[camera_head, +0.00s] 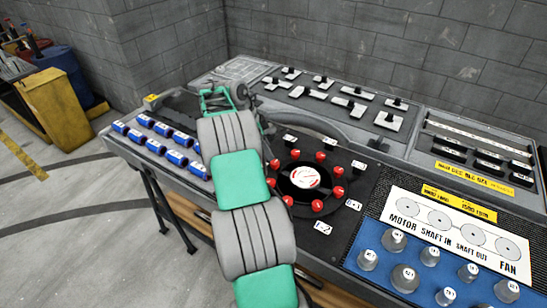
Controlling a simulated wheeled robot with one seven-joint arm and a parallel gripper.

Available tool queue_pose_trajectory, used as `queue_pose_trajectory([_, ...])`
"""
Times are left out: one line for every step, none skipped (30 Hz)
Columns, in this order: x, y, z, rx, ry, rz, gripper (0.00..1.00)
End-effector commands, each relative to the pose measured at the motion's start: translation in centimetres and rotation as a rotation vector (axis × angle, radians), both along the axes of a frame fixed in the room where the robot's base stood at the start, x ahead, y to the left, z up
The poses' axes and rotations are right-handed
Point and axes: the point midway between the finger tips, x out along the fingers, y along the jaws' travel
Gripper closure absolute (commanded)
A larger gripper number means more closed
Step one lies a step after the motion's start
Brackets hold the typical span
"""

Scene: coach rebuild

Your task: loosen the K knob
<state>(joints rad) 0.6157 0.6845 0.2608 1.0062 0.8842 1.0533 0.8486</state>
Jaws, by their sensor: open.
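My arm reaches from the bottom middle toward the back left of the bench. My gripper (218,99) is at its far end, small and partly hidden behind the arm; it is open, and I see nothing held in it. I cannot tell which knob is marked K, as the labels are too small to read. A black panel bears a round dial (304,177) ringed by several red knobs (317,206), to the right of my arm. The arm covers part of the panel's left side. My gripper is apart from these red knobs, farther back and left.
Several blue cylinders (176,158) lie in rows on the left. Grey cone-like pieces (404,278) stand on a blue board at front right. Plates with black knobs (349,104) line the back. A grey block wall (370,50) rises behind. Open floor lies left.

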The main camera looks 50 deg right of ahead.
Motion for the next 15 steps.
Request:
queue_pose_trajectory([-0.3,-0.2,-0.8,0.002,0.002,0.0,0.48])
queue_pose_trajectory([-0.5,-0.3,-1.4,0.003,0.003,0.002,0.48])
queue_pose_trajectory([-0.7,-0.6,-2.1,0.003,0.002,0.001,0.48])
queue_pose_trajectory([-0.8,-0.8,-2.6,0.004,0.003,0.002,0.48])
queue_pose_trajectory([-1.0,-0.9,-3.2,0.003,0.004,0.001,0.48])
queue_pose_trajectory([-1.2,-1.1,-3.9,0.004,0.003,0.003,0.48])
queue_pose_trajectory([-1.3,-1.3,-4.3,0.004,0.002,0.003,0.48])
queue_pose_trajectory([-1.4,-1.5,-4.8,0.004,0.003,0.003,0.48])
queue_pose_trajectory([-1.5,-1.6,-5.3,0.003,0.002,0.004,0.48])
queue_pose_trajectory([-1.6,-1.7,-5.6,0.003,0.002,0.004,0.48])
queue_pose_trajectory([-1.6,-1.8,-5.8,0.003,0.001,0.004,0.48])
queue_pose_trajectory([-1.6,-1.9,-6.1,0.001,0.0,0.005,0.48])
queue_pose_trajectory([-1.7,-1.9,-6.2,0.001,0.0,0.005,0.48])
queue_pose_trajectory([-1.7,-2.0,-6.3,0.001,0.0,0.006,0.48])
queue_pose_trajectory([-1.6,-2.0,-6.3,0.0,-0.001,0.007,0.48])
